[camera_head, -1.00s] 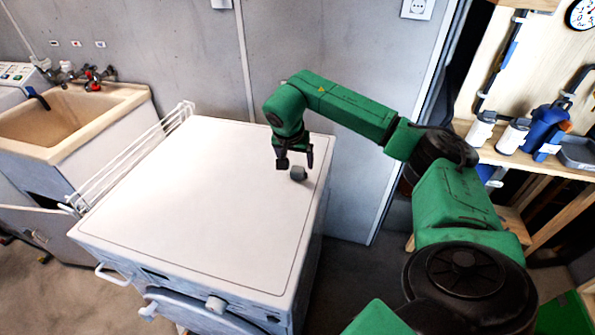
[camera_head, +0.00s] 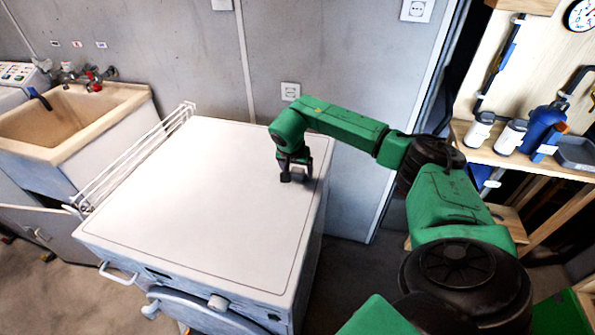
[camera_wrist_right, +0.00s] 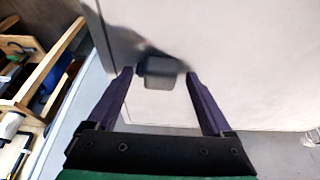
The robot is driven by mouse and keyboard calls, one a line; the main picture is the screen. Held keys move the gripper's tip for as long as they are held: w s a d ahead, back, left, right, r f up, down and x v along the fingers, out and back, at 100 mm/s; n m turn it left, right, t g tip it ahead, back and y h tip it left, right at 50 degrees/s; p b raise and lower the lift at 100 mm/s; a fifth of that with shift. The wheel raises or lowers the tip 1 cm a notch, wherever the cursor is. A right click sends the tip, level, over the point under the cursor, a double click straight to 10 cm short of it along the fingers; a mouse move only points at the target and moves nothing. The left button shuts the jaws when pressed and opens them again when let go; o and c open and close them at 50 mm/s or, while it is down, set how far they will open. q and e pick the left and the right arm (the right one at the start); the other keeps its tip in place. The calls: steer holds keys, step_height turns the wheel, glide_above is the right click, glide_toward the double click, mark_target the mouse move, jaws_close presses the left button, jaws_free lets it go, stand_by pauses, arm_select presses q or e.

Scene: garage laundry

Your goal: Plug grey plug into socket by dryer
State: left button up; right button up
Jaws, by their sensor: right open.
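The grey plug (camera_wrist_right: 162,73) lies on the white top of the dryer (camera_head: 190,205), near its right edge. In the right wrist view it sits between the tips of my right gripper (camera_wrist_right: 159,75), whose two fingers stand apart on either side of it. In the head view my right gripper (camera_head: 297,175) is low over the dryer top and mostly hides the plug. A white wall socket (camera_head: 290,91) is on the grey wall just behind the dryer. My left gripper is not in view.
Another socket (camera_head: 416,10) is higher on the wall to the right. A white rack (camera_head: 140,155) lines the dryer's left side, beside a sink (camera_head: 60,125). A wooden shelf (camera_head: 540,165) with bottles is at the right. The rest of the dryer top is clear.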

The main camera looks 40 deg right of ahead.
mark_target(297, 171)
steer(key=shift+c, duration=0.3)
jaws_close()
step_height(297, 171, up, 20)
steer(key=b, duration=0.1)
stand_by(0.6)
